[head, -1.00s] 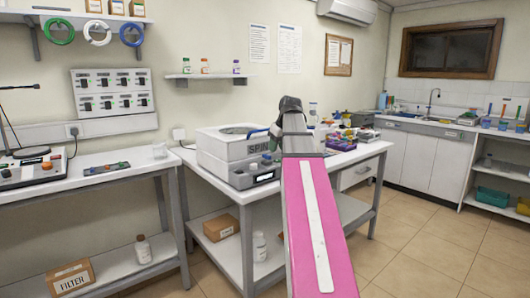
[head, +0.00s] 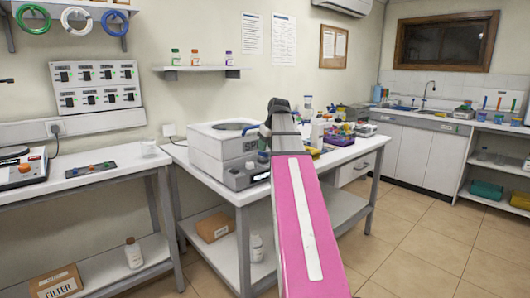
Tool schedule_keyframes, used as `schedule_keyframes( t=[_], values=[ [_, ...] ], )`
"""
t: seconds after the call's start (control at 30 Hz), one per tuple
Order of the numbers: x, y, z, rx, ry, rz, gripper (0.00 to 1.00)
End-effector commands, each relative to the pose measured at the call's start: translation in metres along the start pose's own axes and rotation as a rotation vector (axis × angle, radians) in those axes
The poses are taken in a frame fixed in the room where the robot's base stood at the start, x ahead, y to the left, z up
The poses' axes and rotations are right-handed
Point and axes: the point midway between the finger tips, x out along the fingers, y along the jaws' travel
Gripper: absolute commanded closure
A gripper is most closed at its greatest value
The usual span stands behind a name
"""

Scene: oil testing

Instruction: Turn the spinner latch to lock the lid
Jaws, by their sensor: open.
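The spinner (head: 208,150) is a white box-shaped machine with dark "SPIN" lettering, standing on the white table in the middle of the head view. Its round top (head: 232,126) has a dark rim. A small blue curved part shows at the right of this top, next to my arm; I cannot tell what it belongs to. The latch and the lid's exact position cannot be made out. My pink and grey arm reaches up from the bottom and covers the spinner's right side. My gripper is hidden behind the arm's far end.
A grey control box (head: 240,178) sits at the spinner's front. Bottles, a purple rack (head: 340,138) and other items crowd the table right of my arm. The floor on the right (head: 425,230) is clear.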

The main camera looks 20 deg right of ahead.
Motion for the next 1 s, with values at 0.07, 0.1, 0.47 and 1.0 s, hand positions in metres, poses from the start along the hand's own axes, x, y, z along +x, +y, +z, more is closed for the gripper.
schedule_keyframes(
  t=[0.07,0.1,0.47,1.0],
  values=[
    [0.011,0.0,0.0,0.0,-0.001,-0.001,0.57],
    [0.016,0.0,0.0,0.0,-0.001,-0.001,0.57],
    [0.032,0.0,0.0,0.0,0.0,0.0,0.57],
    [0.031,0.0,0.0,0.004,0.0,0.002,1.0]
  ],
)
